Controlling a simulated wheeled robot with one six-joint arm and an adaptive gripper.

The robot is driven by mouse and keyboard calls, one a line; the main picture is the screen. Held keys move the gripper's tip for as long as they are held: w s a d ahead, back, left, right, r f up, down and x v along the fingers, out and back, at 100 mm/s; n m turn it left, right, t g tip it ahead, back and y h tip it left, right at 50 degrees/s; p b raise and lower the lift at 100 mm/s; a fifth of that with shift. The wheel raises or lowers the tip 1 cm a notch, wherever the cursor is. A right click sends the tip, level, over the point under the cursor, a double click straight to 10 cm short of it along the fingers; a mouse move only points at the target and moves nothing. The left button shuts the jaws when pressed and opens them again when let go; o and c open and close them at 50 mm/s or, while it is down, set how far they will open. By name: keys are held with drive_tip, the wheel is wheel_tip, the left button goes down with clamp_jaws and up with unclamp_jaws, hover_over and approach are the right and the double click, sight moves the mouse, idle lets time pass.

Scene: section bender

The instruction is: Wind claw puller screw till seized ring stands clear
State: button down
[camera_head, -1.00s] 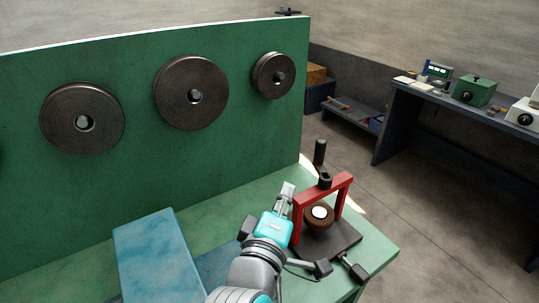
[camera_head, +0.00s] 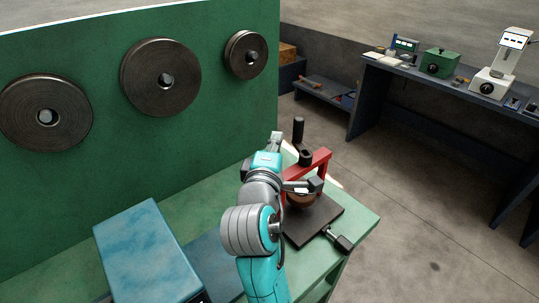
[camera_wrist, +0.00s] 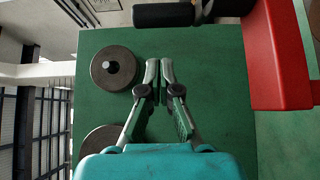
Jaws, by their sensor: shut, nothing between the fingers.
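The claw puller's red frame (camera_head: 320,162) stands on a dark plate (camera_head: 318,222) on the green bench. Its black screw head (camera_head: 305,157) with an upright black handle (camera_head: 298,130) rises above the frame. The brown ring (camera_head: 301,201) is under the frame, partly hidden by my arm. My gripper (camera_head: 277,137) is shut and empty, left of the handle and apart from it. In the wrist view my fingertips (camera_wrist: 158,68) are close together, with the red frame (camera_wrist: 278,55) at right and a black handle grip (camera_wrist: 165,15) at the top.
A green panel with large dark rollers (camera_head: 161,77) stands behind and to the left. A blue block (camera_head: 150,255) lies on the bench at front left. A black knob (camera_head: 342,244) sticks out at the plate's front. A side bench (camera_head: 400,75) with instruments stands at right, beyond open floor.

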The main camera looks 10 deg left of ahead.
sight(295, 131)
drive_tip(key=shift+w+d, duration=1.15)
drive_tip(key=shift+d, duration=0.1)
drive_tip(key=shift+w+m+h, duration=0.2)
drive_tip(key=shift+m+h, duration=0.25)
drive_tip(key=shift+h, duration=0.25)
drive_tip(key=shift+w+m+h, duration=0.15)
drive_tip(key=shift+m+h, duration=0.3)
drive_tip(key=shift+h, duration=0.25)
drive_tip(key=shift+w+m+g+h, duration=0.3)
drive_tip(key=shift+m+h, duration=0.4)
drive_tip(key=shift+h, duration=0.4)
drive_tip(key=shift+w+d, duration=0.4)
drive_tip(key=shift+w, duration=0.05)
drive_tip(key=shift+v, duration=3.75)
